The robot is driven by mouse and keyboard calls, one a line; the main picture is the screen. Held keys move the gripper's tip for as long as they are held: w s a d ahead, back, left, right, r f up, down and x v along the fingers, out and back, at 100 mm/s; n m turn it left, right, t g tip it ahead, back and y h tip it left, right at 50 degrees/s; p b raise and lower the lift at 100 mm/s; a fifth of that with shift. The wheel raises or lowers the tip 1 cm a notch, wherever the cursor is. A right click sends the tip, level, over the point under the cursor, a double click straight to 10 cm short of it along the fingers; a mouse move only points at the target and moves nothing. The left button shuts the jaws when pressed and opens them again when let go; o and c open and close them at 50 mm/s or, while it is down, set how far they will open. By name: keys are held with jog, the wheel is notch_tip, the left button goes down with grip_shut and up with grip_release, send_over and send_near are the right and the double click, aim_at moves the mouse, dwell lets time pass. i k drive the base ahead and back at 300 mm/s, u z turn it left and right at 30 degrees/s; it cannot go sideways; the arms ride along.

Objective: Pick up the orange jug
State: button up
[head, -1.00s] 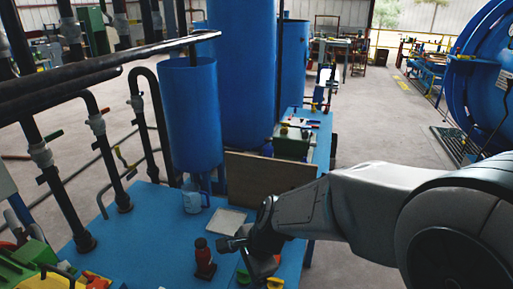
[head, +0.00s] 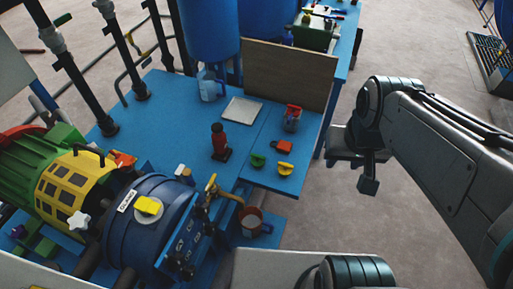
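A clear jug with an orange-red top (head: 293,118) stands on the blue table, near the foot of the brown board. It best matches the orange jug. Another pot (head: 251,220), reddish inside with a pale rim, sits lower down below a brass tap; I cannot tell its exact colour. My gripper (head: 362,170) hangs beyond the table's right edge, to the right of and apart from the jug. Its fingers are dark and seen at an angle, so their opening is unclear. I see nothing held in it.
A clear bluish jug (head: 208,86), a white tray (head: 241,110), a dark red bottle (head: 219,143) and green and red-yellow valve handles (head: 284,168) are on the table. A brown board (head: 285,75) stands behind. A blue-yellow pump (head: 150,215) fills the lower left.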

aim_at(251, 219)
jog(key=u, duration=0.95)
